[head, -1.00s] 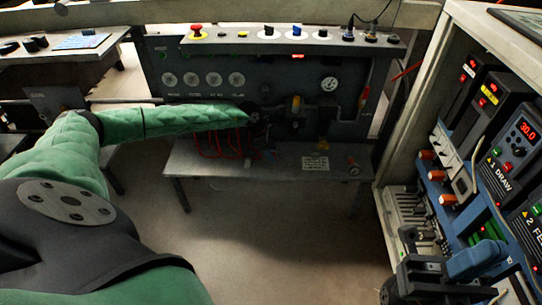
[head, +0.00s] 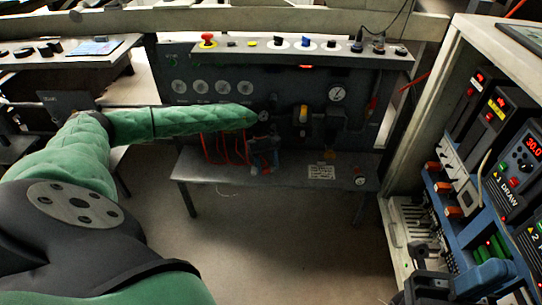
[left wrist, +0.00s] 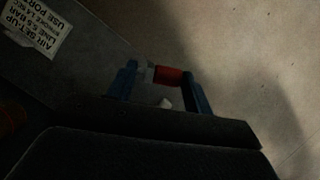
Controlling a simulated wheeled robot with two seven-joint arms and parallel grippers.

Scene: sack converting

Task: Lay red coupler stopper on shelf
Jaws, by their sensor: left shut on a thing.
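The red coupler stopper (left wrist: 172,76) shows in the left wrist view as a small red cylinder with a pale end. My left gripper (left wrist: 163,84) is shut on it, with a blue finger at each side. In the head view my left gripper (head: 264,153) is small and dark, in front of the panel and above the grey shelf (head: 240,175); the stopper is too small to make out there. In the wrist view the shelf (left wrist: 85,50) is at upper left, and the stopper appears just past its edge against the floor. My right gripper (head: 450,282) is partly visible at bottom right; its fingers are unclear.
Red hoses (head: 222,148) hang behind my left gripper. A cabinet with drive units (head: 510,150) stands at right. The shelf's left part looks clear.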

